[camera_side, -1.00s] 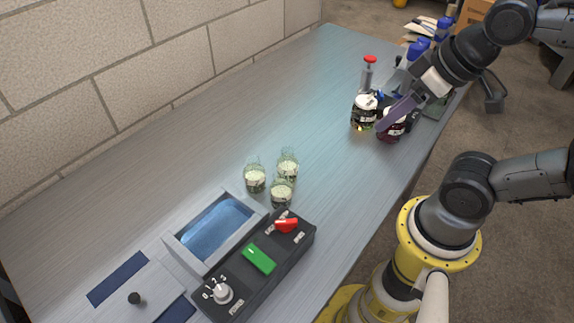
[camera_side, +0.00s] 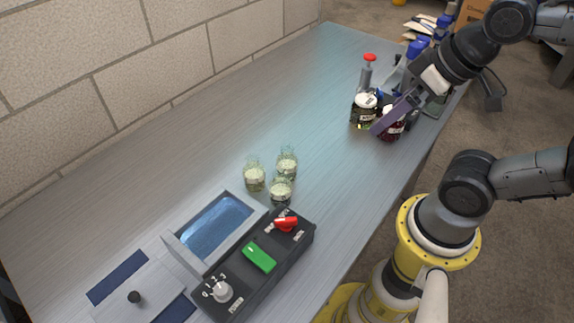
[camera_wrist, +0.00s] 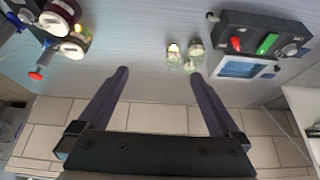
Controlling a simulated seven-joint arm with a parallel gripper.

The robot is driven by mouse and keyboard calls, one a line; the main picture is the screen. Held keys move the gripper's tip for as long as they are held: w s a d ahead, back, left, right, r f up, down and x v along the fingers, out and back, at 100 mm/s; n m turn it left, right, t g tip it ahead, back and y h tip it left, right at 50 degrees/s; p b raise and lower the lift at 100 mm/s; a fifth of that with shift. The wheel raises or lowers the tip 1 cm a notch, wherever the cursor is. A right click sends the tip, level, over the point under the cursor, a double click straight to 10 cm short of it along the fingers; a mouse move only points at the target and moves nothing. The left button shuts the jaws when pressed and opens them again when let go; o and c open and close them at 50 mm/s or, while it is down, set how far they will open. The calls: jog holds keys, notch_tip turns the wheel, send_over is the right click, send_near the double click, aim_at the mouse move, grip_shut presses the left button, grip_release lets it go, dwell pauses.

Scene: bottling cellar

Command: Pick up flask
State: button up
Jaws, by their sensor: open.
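Three small clear glass vessels with pale contents (camera_side: 254,178) stand close together mid-table. They also show in the wrist view (camera_wrist: 194,50), top centre, beyond and between my fingertips. I cannot tell whether one of them is the flask. My gripper (camera_side: 380,126) overlaps the dark-red jar (camera_side: 391,130) in the side view. In the wrist view my gripper (camera_wrist: 160,76) has its fingers wide apart with nothing between them.
A block wall (camera_side: 120,90) borders the table.

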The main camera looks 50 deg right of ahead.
jog(key=w+r+m, duration=0.3)
jog(key=w+m, duration=0.2)
jog(key=m+g, duration=0.4)
jog(key=g, duration=0.1)
send_over(287, 159)
jog(key=d, duration=0.2)
notch_tip(287, 159, down, 8)
jog(key=shift+g, duration=0.3)
jog(key=f, duration=1)
jog(key=shift+w+a, duration=0.15)
jog(key=shift+w, duration=0.25)
jog(key=shift+w+a+f, duration=0.1)
jog(key=shift+a+f, duration=0.05)
jog(key=shift+f, duration=1.35)
jog(key=shift+a+f, duration=0.1)
jog(key=shift+f, duration=1.4)
grip_shut()
